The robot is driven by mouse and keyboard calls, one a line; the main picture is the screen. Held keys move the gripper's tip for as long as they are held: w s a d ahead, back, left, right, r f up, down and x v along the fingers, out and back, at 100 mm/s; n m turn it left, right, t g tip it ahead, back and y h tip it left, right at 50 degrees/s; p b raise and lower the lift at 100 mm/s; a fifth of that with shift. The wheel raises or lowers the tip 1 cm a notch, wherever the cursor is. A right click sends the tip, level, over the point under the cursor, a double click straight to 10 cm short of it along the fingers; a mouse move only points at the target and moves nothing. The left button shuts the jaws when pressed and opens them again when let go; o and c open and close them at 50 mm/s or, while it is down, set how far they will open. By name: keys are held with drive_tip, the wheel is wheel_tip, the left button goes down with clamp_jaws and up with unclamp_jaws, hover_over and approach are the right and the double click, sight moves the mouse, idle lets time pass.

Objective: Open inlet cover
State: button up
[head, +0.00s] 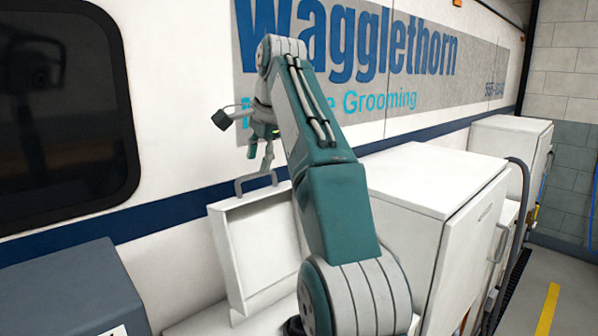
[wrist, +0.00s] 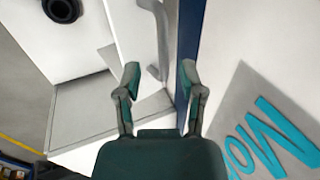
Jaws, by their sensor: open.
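The inlet cover (head: 262,240) is a white, shallow, rimmed panel. It stands raised and nearly upright close to the van side, its recessed inner face toward the head camera. Its grey bar handle (head: 256,182) is at its top edge. In the wrist view the cover (wrist: 131,28) is seen nearly edge-on, with the handle (wrist: 157,38) on its van side. A round black fitting, probably the inlet (wrist: 62,8), shows on a white surface. My gripper (wrist: 160,76) is open and empty; in the head view my gripper (head: 262,152) is just above the handle, apparently not touching. My arm hides the cover's right side.
The van wall (head: 180,160) with its blue stripe is close behind the cover. A large white cabinet (head: 430,180) stands to the right, and a dark grey box (head: 75,285) at lower left. Clear floor with a yellow line (head: 546,310) is at far right.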

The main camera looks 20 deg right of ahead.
drive_tip(key=s+d, duration=0.4)
drive_tip(key=s, duration=0.7)
drive_tip(key=shift+a+f, duration=0.1)
idle(0.5)
drive_tip(key=s+a+f+n, duration=0.3)
drive_tip(key=s+f+n, duration=0.4)
drive_tip(key=s+f, duration=0.3)
drive_tip(key=s+a+f+n+t+h, duration=0.1)
drive_tip(key=s+a+f+n, duration=0.2)
drive_tip(key=s+f+n, duration=0.4)
drive_tip(key=s+f, duration=0.3)
drive_tip(key=f, duration=0.6)
drive_tip(key=shift+s+h, duration=0.15)
drive_tip(key=shift+h, duration=0.15)
